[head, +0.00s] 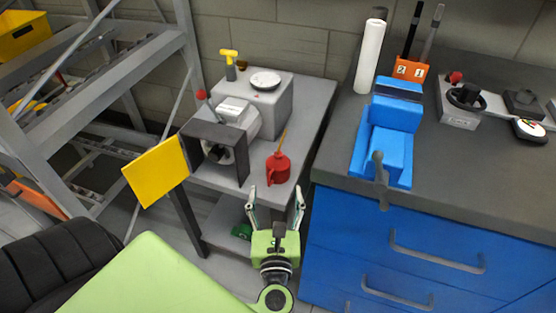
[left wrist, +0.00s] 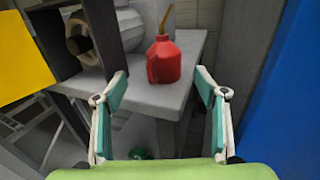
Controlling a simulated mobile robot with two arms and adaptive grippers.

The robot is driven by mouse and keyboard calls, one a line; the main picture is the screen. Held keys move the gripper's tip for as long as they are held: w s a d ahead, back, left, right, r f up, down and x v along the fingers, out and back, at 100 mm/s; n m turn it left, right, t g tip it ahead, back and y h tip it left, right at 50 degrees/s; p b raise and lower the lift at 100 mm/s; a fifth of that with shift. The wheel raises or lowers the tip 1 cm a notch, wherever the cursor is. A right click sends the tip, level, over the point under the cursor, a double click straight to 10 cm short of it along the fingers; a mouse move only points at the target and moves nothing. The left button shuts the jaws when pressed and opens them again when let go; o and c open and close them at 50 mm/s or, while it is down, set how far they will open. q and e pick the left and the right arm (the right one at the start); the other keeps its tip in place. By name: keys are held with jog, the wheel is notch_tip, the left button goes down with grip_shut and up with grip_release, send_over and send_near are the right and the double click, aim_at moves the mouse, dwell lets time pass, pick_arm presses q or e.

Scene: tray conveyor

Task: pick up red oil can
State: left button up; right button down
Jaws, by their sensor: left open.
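The red oil can (head: 278,168) stands upright near the front edge of a grey table, with a thin tan spout pointing up. In the left wrist view the can (left wrist: 164,62) shows beyond and between the fingers, with its handle at the left. My left gripper (head: 274,200) is open and empty in front of the table edge, apart from the can. Its two fingers also show in the left wrist view (left wrist: 160,90), spread wide. My right gripper is not in view.
A grey machine with a yellow panel (head: 156,172) stands left of the can. The blue cabinet (head: 400,245) with a blue vise (head: 385,140) is close at the right. A green object (head: 241,231) lies below the table.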

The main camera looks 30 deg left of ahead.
aim_at(278, 173)
pick_arm(q)
jog(key=x, duration=0.5)
jog(key=shift+w+a+r, duration=0.1)
jog(key=shift+w+a, duration=0.05)
jog(key=shift+w, duration=0.1)
jog(key=x, duration=0.4)
jog(key=shift+w+p, duration=0.3)
jog(key=shift+p, duration=0.05)
jog(key=shift+w+a, duration=0.15)
jog(key=shift+w, duration=0.25)
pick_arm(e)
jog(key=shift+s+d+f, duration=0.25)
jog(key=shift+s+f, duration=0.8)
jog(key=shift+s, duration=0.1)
pick_arm(q)
jog(key=c, duration=1.4)
